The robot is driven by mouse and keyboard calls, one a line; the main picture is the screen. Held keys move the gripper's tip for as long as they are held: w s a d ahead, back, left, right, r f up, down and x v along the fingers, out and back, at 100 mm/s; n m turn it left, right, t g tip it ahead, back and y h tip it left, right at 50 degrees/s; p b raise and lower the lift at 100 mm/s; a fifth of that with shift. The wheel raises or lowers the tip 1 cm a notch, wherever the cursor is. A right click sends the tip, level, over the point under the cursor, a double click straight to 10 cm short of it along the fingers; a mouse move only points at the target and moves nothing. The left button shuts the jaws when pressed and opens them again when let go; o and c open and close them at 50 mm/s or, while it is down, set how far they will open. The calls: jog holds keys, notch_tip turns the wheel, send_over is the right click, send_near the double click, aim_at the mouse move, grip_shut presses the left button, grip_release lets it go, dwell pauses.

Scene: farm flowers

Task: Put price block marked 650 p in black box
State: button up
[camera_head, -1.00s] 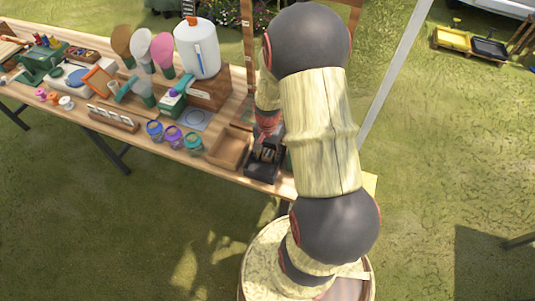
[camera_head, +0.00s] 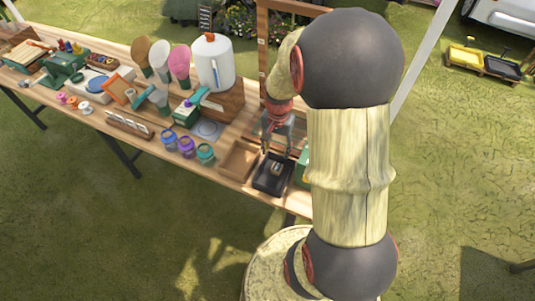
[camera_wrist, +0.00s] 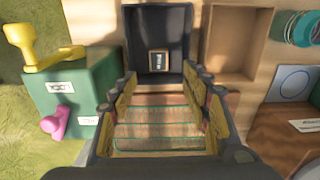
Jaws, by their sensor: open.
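The black box (camera_head: 259,183) is an open tray near the right end of the table. A small price block (camera_head: 277,169) with a pale marked face lies inside it. In the wrist view the block (camera_wrist: 158,60) sits near the edge of the black box (camera_wrist: 134,42) closest to my gripper; its marking is too small to read. My gripper (camera_head: 276,149) hangs above the box, apart from the block. In the wrist view my gripper (camera_wrist: 160,82) has its fingers spread, with nothing between them.
An empty wooden tray (camera_head: 226,172) adjoins the box on the left. A green box (camera_wrist: 80,98) with a yellow handle and pink knob stands to its other side. Several paint jars (camera_head: 186,147), a white dispenser (camera_head: 213,65) and a wooden rack (camera_head: 128,126) stand farther left.

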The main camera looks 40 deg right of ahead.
jog(key=a+r+n+t, duration=0.3)
jog(key=a+r+n, duration=0.3)
jog(key=a+r, duration=0.85)
jog(key=s+a+r+n+t, duration=0.2)
jog(key=s+a+r+n, duration=0.5)
jog(key=s+a+r, duration=0.1)
notch_tip(320, 180, up, 2)
jog(key=shift+s+a+t, duration=0.15)
jog(key=shift+a+t, duration=0.15)
jog(key=shift+a, duration=0.25)
jog(key=shift+c, duration=0.9)
